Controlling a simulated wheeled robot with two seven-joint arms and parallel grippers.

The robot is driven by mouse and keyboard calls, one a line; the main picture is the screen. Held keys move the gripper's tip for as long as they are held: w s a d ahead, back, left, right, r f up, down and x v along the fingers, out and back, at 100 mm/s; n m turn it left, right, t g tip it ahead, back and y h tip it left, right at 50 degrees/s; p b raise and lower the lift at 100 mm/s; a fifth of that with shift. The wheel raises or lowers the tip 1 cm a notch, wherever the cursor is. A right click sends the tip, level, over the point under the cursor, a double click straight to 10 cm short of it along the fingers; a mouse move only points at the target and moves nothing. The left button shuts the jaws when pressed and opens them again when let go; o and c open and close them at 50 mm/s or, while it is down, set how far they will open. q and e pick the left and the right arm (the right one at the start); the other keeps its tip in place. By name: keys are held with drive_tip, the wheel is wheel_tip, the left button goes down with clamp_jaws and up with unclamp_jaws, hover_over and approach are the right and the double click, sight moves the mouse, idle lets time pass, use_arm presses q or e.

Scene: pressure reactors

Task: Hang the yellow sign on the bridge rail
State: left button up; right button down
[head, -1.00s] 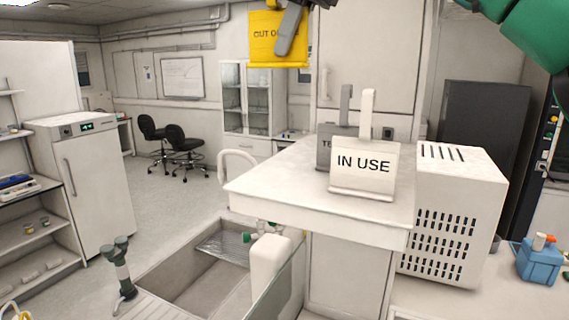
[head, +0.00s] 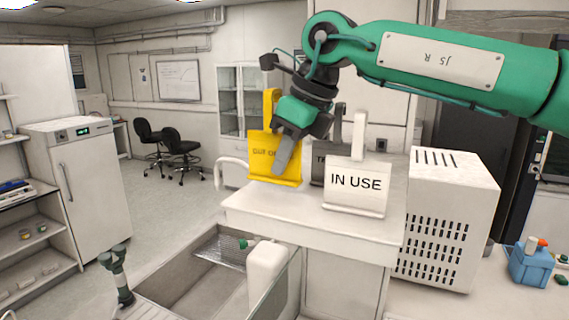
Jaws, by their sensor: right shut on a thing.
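I cannot tell if this is the bridge rail. My left gripper is out of view.
A white "IN USE" sign (head: 356,186) stands on the shelf, partly hiding a grey sign (head: 321,163) right beside my gripper. A vented white box (head: 450,225) stands to the right. A sink (head: 195,275) is below left.

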wheel_tip(320, 180, down, 2)
drive_tip(key=shift+w+f, duration=0.1)
drive_tip(key=shift+f, duration=0.3)
drive_tip(key=c, duration=1.6)
unclamp_jaws()
drive_tip(key=shift+r, duration=0.1)
drive_tip(key=shift+o, duration=0.2)
drive_tip(key=shift+r+p, duration=0.2)
drive_tip(key=shift+p, duration=0.25)
drive_tip(key=b+v, duration=0.4)
drive_tip(key=shift+d+b, duration=0.1)
drive_tip(key=shift+b, duration=0.25)
drive_tip(key=b+v, duration=0.1)
drive_tip(key=v, duration=0.8)
drive_tip(key=shift+s+b, duration=0.2)
drive_tip(key=shift+b, duration=0.1)
